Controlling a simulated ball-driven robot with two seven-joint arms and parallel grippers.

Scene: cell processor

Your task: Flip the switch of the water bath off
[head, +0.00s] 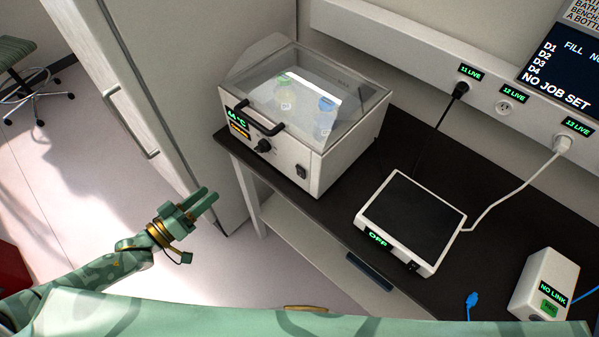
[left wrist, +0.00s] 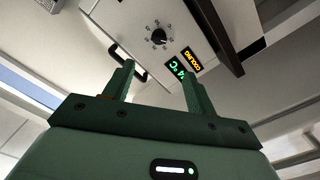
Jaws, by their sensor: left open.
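The water bath (head: 318,150) is a white box with a clear, closed lid, standing on the dark bench. Its front has a green temperature display (head: 236,118), an orange label, a black knob (head: 263,146) and a black handle. A small black rocker switch (head: 301,171) sits at the front's lower right; its position is too small to tell. My left gripper (head: 207,196) is open and empty, in front of the bath and apart from it. In the left wrist view its fingers (left wrist: 158,72) point toward the bath's front, with the knob (left wrist: 158,37) ahead; the switch is not visible there.
A flat device (head: 411,220) reading OFF stands right of the bath, its white cable running to a wall socket. A NO LINK box (head: 544,285) is at the bench's right. A cabinet (head: 150,110) stands left. The floor left of the bench is clear near my left gripper.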

